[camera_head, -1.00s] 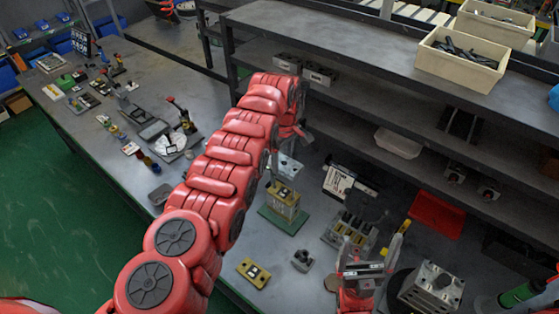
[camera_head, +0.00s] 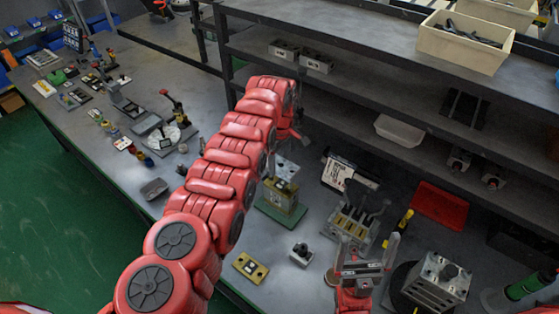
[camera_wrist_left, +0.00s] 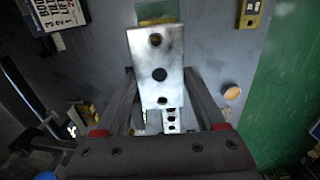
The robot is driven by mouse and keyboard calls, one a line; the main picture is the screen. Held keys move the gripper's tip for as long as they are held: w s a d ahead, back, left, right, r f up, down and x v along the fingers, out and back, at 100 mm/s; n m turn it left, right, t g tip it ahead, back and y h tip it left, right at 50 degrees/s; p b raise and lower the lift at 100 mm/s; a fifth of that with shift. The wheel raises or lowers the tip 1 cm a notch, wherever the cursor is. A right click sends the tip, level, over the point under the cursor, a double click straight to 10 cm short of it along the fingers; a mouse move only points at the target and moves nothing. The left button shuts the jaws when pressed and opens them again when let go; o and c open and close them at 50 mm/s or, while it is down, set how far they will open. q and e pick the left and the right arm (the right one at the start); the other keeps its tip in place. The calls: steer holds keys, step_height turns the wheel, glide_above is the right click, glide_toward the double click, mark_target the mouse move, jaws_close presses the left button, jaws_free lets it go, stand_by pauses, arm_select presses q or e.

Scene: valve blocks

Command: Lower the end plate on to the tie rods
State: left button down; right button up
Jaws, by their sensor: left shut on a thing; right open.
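The silver end plate (camera_head: 287,167), with a row of round holes, is in my left gripper (camera_head: 290,140). In the left wrist view the end plate (camera_wrist_left: 157,70) sits between the two fingers (camera_wrist_left: 160,100). The head view shows it just above the brass-coloured valve block (camera_head: 279,191), which stands on a green base (camera_head: 280,211). I cannot tell whether plate and block touch. The tie rods cannot be made out clearly. My red left arm partly covers this area. My right gripper (camera_head: 366,250) is open and empty, to the right and nearer the front.
A block with several black levers (camera_head: 351,222) stands behind my right gripper. A grey holed block (camera_head: 437,282) stands to its right. A small brass plate (camera_head: 250,267) and a dark-knobbed block (camera_head: 301,254) lie in front. A shelf (camera_head: 400,75) rises behind; a red tray (camera_head: 440,206) lies below.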

mark_target(279, 184)
arm_select(q)
steer(key=shift+s+f, duration=0.1)
stand_by(0.7)
steer(key=shift+p, duration=0.4)
steer(key=shift+b, duration=0.35)
stand_by(1.1)
steer(key=shift+f+b, duration=3.35)
steer(key=shift+f, duration=0.25)
jaws_free()
steer(key=shift+r, duration=0.1)
